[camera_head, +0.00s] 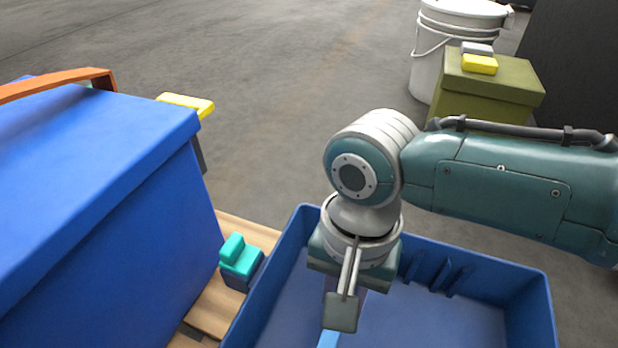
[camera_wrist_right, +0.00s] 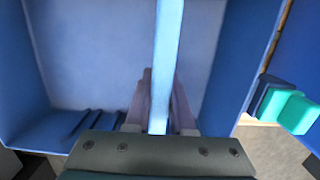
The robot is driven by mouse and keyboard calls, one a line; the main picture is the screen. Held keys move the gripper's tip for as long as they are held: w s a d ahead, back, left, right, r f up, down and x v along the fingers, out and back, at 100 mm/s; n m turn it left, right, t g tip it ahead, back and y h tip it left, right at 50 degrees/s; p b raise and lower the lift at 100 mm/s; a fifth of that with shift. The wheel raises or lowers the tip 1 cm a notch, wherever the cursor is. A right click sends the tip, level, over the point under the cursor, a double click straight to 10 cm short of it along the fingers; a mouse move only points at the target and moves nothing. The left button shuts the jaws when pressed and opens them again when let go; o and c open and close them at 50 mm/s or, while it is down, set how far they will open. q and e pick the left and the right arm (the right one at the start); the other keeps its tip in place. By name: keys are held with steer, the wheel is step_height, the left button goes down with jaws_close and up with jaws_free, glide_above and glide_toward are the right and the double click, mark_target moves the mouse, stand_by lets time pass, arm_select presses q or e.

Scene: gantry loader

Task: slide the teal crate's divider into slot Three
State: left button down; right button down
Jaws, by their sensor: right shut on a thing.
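The open blue crate (camera_head: 545,300) with a teal block (camera_head: 238,255) on its left side stands at the bottom of the head view; the wrist view shows its inside wall (camera_wrist_right: 25,75) and the teal block (camera_wrist_right: 297,113). My right gripper (camera_head: 342,310) points down into the crate. In the wrist view it (camera_wrist_right: 163,108) is shut on the divider (camera_wrist_right: 168,50), a light blue panel seen edge-on. In the head view the arm hides most of the divider; a strip (camera_head: 328,340) shows. Slot ribs (camera_head: 440,277) stand on the far wall, also in the wrist view (camera_wrist_right: 97,122). No slot label is readable.
A large closed blue box (camera_head: 100,190) stands close on the left, with an orange bar (camera_head: 60,85) and a yellow block (camera_head: 187,103). Wooden slats (camera_head: 215,300) lie under the crate. An olive box (camera_head: 490,90) and white bucket (camera_head: 460,30) stand behind my right arm.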

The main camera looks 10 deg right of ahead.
steer(key=shift+f+b, duration=1.25)
steer(key=shift+f, duration=0.6)
steer(key=c, duration=0.9)
jaws_free()
steer(key=o, duration=0.9)
